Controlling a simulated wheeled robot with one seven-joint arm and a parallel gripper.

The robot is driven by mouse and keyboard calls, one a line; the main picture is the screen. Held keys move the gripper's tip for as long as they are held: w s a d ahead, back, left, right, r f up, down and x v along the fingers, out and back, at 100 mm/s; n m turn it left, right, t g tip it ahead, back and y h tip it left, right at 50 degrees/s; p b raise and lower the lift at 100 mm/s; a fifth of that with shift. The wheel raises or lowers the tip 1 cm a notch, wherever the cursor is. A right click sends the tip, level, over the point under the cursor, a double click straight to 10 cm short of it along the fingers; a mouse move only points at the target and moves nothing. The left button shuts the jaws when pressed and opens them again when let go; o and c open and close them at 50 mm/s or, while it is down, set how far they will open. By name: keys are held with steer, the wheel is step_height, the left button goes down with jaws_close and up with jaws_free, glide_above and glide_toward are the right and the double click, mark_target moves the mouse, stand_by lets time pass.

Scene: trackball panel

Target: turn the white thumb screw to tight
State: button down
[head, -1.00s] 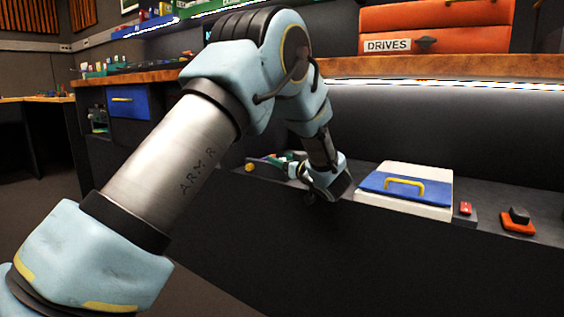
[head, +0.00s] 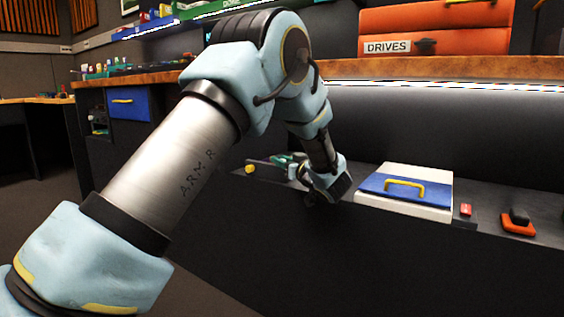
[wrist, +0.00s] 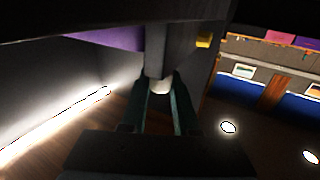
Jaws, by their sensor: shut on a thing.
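The white thumb screw (wrist: 160,85) shows as a small pale cylinder between my fingers in the wrist view, under a dark block-shaped part. My gripper (wrist: 161,80) has its two dark teal fingers on either side of the screw and is shut on it. In the head view my gripper (head: 312,196) is low at the front of the dark bench, left of the white box. The screw is hidden there behind my wrist. I cannot tell its turned angle.
A white box with a blue lid and yellow handle (head: 403,186) stands right of my gripper. Further right are a small red switch (head: 466,209) and an orange-based control (head: 518,222). A yellow knob (head: 250,169) lies to the left.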

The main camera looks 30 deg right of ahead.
steer(key=shift+h, duration=0.3)
steer(key=shift+m+h, duration=1)
steer(key=shift+h, duration=0.1)
steer(key=m+h, duration=0.2)
steer(key=h, duration=0.1)
steer(key=shift+a+f+g+h, duration=0.1)
steer(key=shift+g+h, duration=0.3)
steer(key=shift+m+g+h+b, duration=1.2)
steer(key=shift+m+h, duration=0.7)
steer(key=shift+h, duration=0.6)
steer(key=c, duration=0.7)
jaws_free()
steer(key=shift+o, duration=0.2)
steer(key=shift+s, duration=0.1)
steer(key=p+v, duration=0.2)
steer(key=v, duration=0.8)
steer(key=shift+s+a+p, duration=0.2)
steer(key=shift+s+p, duration=0.05)
steer(key=shift+p, duration=0.1)
